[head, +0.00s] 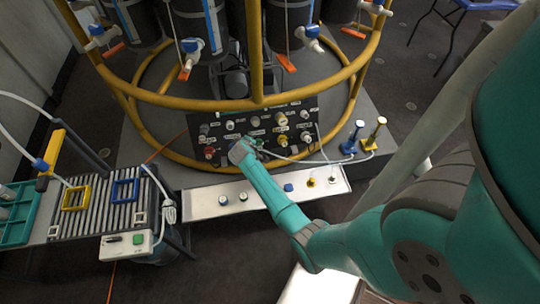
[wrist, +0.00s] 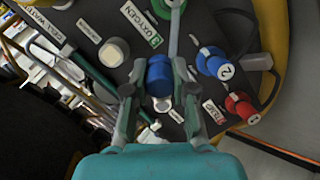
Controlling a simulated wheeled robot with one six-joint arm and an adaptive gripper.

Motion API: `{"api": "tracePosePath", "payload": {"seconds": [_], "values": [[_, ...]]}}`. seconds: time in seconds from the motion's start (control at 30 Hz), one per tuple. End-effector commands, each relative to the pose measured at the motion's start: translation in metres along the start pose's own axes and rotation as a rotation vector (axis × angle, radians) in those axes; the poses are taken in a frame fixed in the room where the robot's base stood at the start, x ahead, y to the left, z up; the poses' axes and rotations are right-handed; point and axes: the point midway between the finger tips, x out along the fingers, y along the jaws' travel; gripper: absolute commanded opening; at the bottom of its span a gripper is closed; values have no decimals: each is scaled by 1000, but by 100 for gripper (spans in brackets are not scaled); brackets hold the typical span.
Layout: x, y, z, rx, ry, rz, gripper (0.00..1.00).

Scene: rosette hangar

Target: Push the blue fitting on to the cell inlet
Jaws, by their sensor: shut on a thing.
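My gripper (wrist: 157,85) is shut on the blue fitting (wrist: 159,76), which sits between the two fingertips in the wrist view. A grey hose (wrist: 175,32) runs up from the fitting. Behind it is the dark port panel (head: 285,147), with a pale round port (wrist: 113,52) up and left of the fitting. I cannot tell which port is the cell inlet. A small label just below the fitting is partly hidden and unreadable. In the head view my gripper (head: 241,150) is at the panel's lower front and covers the fitting. Whether the fitting touches a port cannot be told.
Blue connector 2 (wrist: 214,62) and a red connector (wrist: 240,106) stand right of the fitting. A yellow ring rail (head: 258,103) surrounds the panel. A white tray (head: 275,201) lies below it. A blue post (head: 353,138) and a yellow post (head: 375,135) stand right.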

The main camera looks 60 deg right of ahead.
Motion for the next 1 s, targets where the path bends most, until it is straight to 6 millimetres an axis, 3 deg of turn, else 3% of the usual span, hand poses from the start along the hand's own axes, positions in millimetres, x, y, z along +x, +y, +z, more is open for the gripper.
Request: {"api": "tracePosePath", "payload": {"seconds": [0.1, 0.3, 0.57, 1.0], "values": [[-16, -3, -36, -68, 115, 39, 0], [-33, -6, -71, -123, 225, 71, 0], [-30, -6, -81, -133, 248, 77, 0], [5, -3, -89, -133, 247, 78, 0]]}}
